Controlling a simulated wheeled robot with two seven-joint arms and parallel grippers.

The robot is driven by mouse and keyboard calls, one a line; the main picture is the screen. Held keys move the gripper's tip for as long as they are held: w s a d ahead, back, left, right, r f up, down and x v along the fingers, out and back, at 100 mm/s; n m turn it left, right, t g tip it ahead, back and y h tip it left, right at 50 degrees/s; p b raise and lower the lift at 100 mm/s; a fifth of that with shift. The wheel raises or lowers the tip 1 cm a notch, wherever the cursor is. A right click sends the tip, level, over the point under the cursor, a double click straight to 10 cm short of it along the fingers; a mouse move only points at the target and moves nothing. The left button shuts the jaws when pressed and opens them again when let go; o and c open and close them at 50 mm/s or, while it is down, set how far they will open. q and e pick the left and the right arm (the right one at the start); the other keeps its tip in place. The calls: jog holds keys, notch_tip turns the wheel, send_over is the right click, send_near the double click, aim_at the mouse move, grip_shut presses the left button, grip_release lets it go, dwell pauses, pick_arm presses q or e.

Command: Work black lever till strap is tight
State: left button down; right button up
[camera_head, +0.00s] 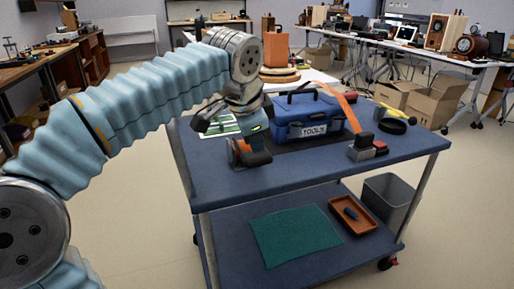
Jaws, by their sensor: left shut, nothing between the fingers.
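A blue toolbox (300,129) marked TOOLS stands on the cart's upper shelf. An orange strap (339,106) rises over its right side and runs down toward a small grey, black and red device (366,149). In front of the toolbox's left end is a piece with orange and black parts (257,158); I cannot tell for sure whether its black part is the lever. My left gripper (249,140) is shut and empty, pointing down right at this piece. Its fingertips are hard to make out, and I cannot tell whether they touch it. My right gripper is out of view.
The blue cart (300,176) has a lower shelf with a green mat (294,235) and a brown tray (353,212). A black ring (392,126) and a yellow-handled tool (399,114) lie at the upper shelf's right. A grey bin (387,201) stands behind the cart's right leg.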

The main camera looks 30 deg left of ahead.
pick_arm(q)
jog(key=v, duration=0.5)
jog(key=shift+s+d+r+p, duration=0.1)
jog(key=shift+s+r+p, duration=0.15)
jog(key=shift+r+p, duration=0.1)
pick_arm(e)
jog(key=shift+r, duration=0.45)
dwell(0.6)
